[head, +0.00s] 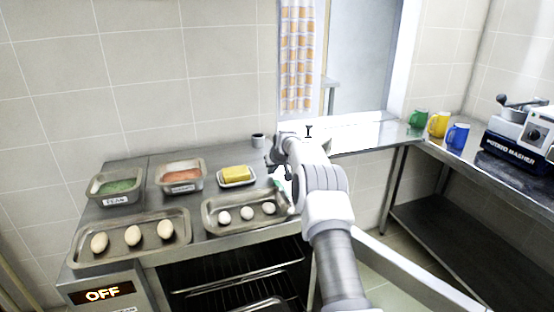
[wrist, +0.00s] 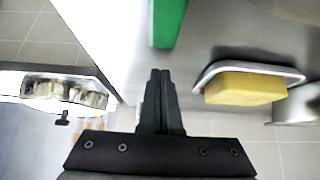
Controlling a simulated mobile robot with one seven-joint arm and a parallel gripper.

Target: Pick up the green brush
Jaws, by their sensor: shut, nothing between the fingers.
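The green brush shows in the wrist view as a flat green strip (wrist: 167,22) at the top edge, cut off by the frame. In the head view only a small green bit (head: 277,183) shows beside my arm, which hides the rest. My gripper (wrist: 160,74) has its dark fingers together, empty, pointing towards the green strip with a gap between them in the picture. In the head view my gripper (head: 271,165) is over the right end of the counter, partly hidden by my wrist.
A yellow block (wrist: 245,88) in a dish (wrist: 290,72) is right of my fingers in the wrist view. Trays with eggs (head: 133,238) (head: 248,213), food tins (head: 117,186) (head: 181,177) and a small grey cup (head: 258,140) crowd the counter. Coloured mugs (head: 438,124) stand far right.

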